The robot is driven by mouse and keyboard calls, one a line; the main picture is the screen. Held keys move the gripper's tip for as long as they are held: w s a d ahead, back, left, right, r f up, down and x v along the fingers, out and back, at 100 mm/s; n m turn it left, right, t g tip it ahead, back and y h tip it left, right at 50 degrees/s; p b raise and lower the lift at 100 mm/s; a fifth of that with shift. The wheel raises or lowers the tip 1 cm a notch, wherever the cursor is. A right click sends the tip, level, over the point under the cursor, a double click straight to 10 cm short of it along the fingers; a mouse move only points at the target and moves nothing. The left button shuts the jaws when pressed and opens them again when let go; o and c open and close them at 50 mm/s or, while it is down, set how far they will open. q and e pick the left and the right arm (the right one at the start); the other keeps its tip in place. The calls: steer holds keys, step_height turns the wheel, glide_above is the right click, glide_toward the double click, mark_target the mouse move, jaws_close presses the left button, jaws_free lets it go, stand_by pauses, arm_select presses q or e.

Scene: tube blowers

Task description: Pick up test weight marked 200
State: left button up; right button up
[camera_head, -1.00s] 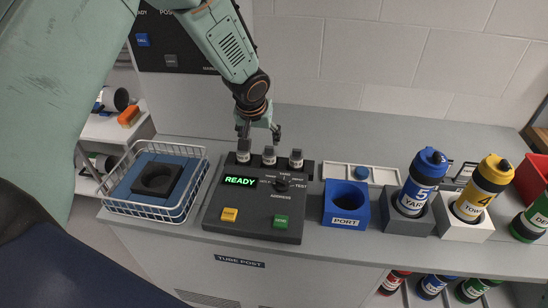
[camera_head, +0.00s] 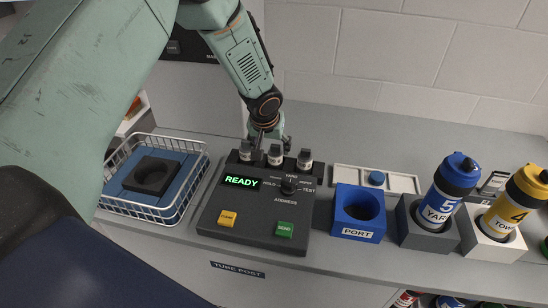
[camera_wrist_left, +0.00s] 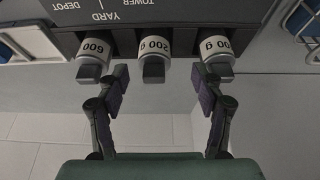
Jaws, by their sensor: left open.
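Three small test weights with white label bands and dark grips stand in a row along the back of the dark console. In the left wrist view, the middle weight (camera_wrist_left: 155,48) reads 200 g upside down. The weight at left (camera_wrist_left: 93,52) seems to read 600, and the weight at right (camera_wrist_left: 215,50) has a label I cannot read surely. My left gripper (camera_wrist_left: 159,72) is open, its fingers to either side of the middle weight's grip, with visible gaps. In the head view the left gripper (camera_head: 271,141) is just behind the row. My right gripper is not in view.
The console (camera_head: 262,205) shows READY and has a dial and yellow and green buttons. A wire basket (camera_head: 150,212) stands at left. A blue PORT block (camera_head: 358,213), a blue canister (camera_head: 447,190) and a yellow canister (camera_head: 513,205) stand at right.

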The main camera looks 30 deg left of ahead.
mark_target(276, 148)
arm_select(q)
steer(key=f, duration=0.1)
steer(key=w+f, duration=0.1)
steer(key=w+f+p, duration=0.1)
steer(key=shift+w+d+f, duration=0.25)
steer(key=shift+d+f, duration=0.05)
steer(key=shift+a+f, duration=0.2)
steer(key=shift+f, duration=0.1)
steer(key=shift+a, duration=0.2)
steer(key=shift+w+d, duration=0.15)
steer(key=shift+d, duration=0.2)
steer(key=c, duration=0.6)
steer(key=shift+a, duration=0.3)
steer(key=c, duration=0.5)
steer(key=shift+d, duration=0.25)
steer(key=shift+c, duration=1.4)
step_height(276, 148, up, 9)
steer(key=shift+a+r, duration=0.2)
steer(key=shift+r, duration=0.35)
